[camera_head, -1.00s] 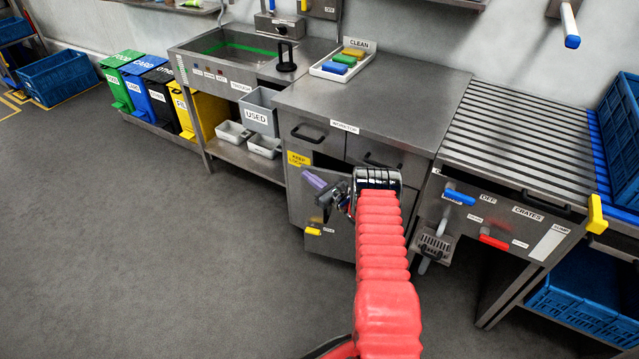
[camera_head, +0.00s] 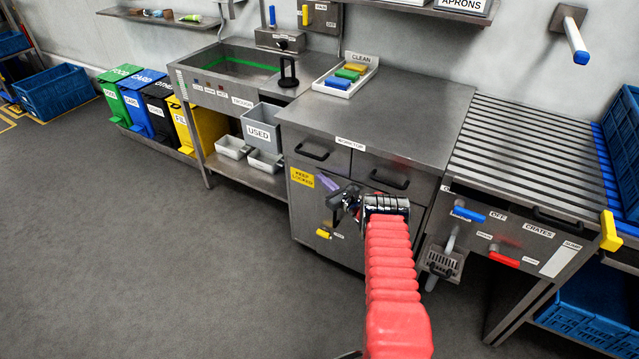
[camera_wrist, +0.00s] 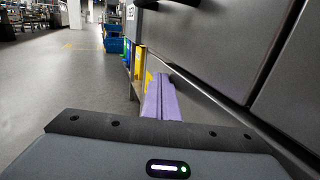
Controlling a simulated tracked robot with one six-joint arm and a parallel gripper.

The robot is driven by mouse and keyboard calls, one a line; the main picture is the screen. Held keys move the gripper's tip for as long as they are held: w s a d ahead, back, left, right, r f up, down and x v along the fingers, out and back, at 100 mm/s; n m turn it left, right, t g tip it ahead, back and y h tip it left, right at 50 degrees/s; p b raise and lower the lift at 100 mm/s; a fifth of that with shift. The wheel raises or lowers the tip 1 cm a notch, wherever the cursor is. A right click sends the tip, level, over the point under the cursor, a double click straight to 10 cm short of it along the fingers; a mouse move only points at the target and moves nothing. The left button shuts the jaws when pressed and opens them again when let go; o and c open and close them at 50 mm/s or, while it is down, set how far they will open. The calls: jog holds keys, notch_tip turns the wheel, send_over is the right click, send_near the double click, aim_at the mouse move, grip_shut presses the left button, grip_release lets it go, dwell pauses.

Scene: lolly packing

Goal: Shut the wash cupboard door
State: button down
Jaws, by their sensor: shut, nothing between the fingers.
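The wash cupboard door (camera_head: 305,213) is a grey panel below the worktop, with a yellow handle (camera_head: 323,233) low on it. A yellow "keep locked" label (camera_head: 302,177) is at its upper left. The door looks flush or nearly flush with the cupboard front; my arm hides its right part, so a small gap cannot be ruled out. My gripper (camera_head: 327,183) is shut and empty, its purple fingers in front of the door's upper part. In the wrist view the fingers (camera_wrist: 160,100) point along the grey front; contact with the door cannot be told.
Drawers with dark handles (camera_head: 313,151) sit above the door. A grey "used" bin (camera_head: 262,127) hangs at the left under the trough. The roller table (camera_head: 530,150) with blue and red levers stands at the right. The floor (camera_head: 150,250) at left is clear.

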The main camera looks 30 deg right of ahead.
jog(key=shift+d, duration=0.1)
jog(key=s+a, duration=0.8)
jog(key=a, duration=0.3)
jog(key=shift+a, duration=0.3)
dwell(0.4)
jog(key=shift+w+f, duration=0.1)
